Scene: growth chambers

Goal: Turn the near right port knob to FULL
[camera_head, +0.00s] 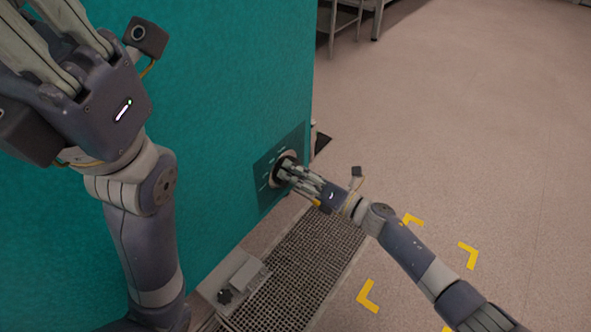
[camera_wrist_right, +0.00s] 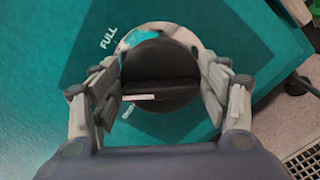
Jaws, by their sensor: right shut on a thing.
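The port knob (camera_wrist_right: 158,62) is a dark round dial with a raised bar across it, set in a pale ring on a dark teal plate (camera_head: 262,172). A white pointer mark on the bar's left end lies beside a second, partly hidden label, below the FULL label (camera_wrist_right: 108,37). In the head view the knob (camera_head: 279,163) is partly hidden by my right gripper (camera_head: 286,172). That gripper is shut on the knob, one finger on each side. My left gripper (camera_head: 52,45) is raised at the upper left, its fingertips cut off by the picture edge.
The teal chamber wall (camera_head: 220,70) fills the left. Below it are a dark floor grate (camera_head: 305,265) and a grey box (camera_head: 245,276). Yellow corner marks (camera_head: 368,297) lie on the open floor at right. A metal rack (camera_head: 345,20) stands at the back.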

